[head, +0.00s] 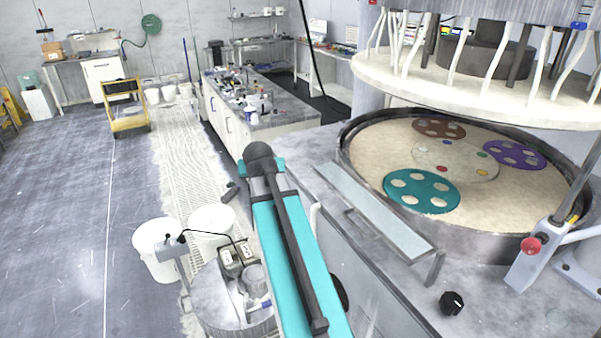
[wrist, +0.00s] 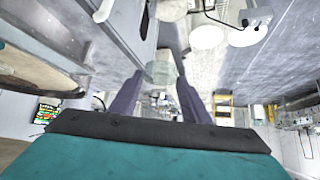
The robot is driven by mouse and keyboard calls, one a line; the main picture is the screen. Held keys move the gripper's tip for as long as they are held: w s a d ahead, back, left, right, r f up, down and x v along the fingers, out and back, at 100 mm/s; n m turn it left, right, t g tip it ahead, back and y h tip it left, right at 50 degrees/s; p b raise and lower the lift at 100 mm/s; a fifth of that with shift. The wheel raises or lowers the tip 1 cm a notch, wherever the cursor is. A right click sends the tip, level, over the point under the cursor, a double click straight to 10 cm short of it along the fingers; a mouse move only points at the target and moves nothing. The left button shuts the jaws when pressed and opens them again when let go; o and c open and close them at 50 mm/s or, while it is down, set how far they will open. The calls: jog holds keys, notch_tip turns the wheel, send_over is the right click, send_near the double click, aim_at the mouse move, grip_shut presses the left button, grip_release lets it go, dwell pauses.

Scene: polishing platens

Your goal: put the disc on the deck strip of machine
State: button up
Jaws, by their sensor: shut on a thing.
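My gripper (wrist: 160,80) shows in the wrist view as two dark purple-grey fingers. They are closed in on a pale, see-through greenish piece (wrist: 161,68) between their tips, apparently the disc; its full outline is unclear. In the head view my teal arm reaches away from me, and neither the gripper nor the held piece can be made out. The polishing machine stands at right in the head view. A long narrow grey strip (head: 375,212) runs along its near-left deck, raised on a bracket, with nothing on it.
The round platen (head: 375,165) carries teal (head: 421,191), purple (head: 515,154) and brown (head: 440,128) carriers. A white upper plate (head: 480,88) with hanging rods is above it. A red button post (head: 530,246) and black knob (head: 452,303) are at right. White buckets (head: 158,262) stand left.

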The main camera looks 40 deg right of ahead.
jog(key=w+a+f+n+t+y+b, duration=0.1)
jog(key=w+a+n, duration=0.1)
jog(key=a, duration=0.6)
jog(key=w+a+f+n+y+b, duration=0.1)
jog(key=w+a+y, duration=0.1)
jog(key=a, duration=0.5)
jog(key=w+a+f+n+t+y+b, duration=0.1)
jog(key=w+a+f+n, duration=0.15)
jog(key=a, duration=0.55)
jog(key=a+f+n+y+b, duration=0.1)
jog(key=a+f+n+b, duration=0.1)
jog(key=a+f+b, duration=0.7)
jog(key=shift+w+a+y+b, duration=0.25)
jog(key=shift+a+y+b, duration=0.05)
jog(key=shift+a, duration=0.4)
jog(key=shift+s, duration=0.1)
